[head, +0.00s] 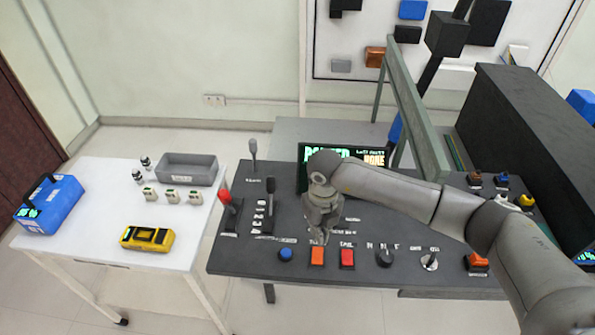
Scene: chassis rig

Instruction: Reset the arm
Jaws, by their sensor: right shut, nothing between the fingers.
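My right arm reaches in from the lower right across a dark control panel (240,257). My right gripper (320,238) points down over the middle of the panel, shut and empty, just above an orange button (317,256). I cannot tell whether its tips touch the panel. A red button (347,258) is to its right and a blue button (286,255) to its left. A dark rotary knob (384,258) and a small toggle (430,260) are further right. A red-handled lever (227,199) stands at the panel's left. My left gripper is not in view.
A green-text screen (301,170) stands behind my gripper, partly hidden. A white table (80,245) at left holds a blue case (50,208), a yellow device (147,238) and a grey tray (187,168). A grey-green frame (415,110) rises behind my arm.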

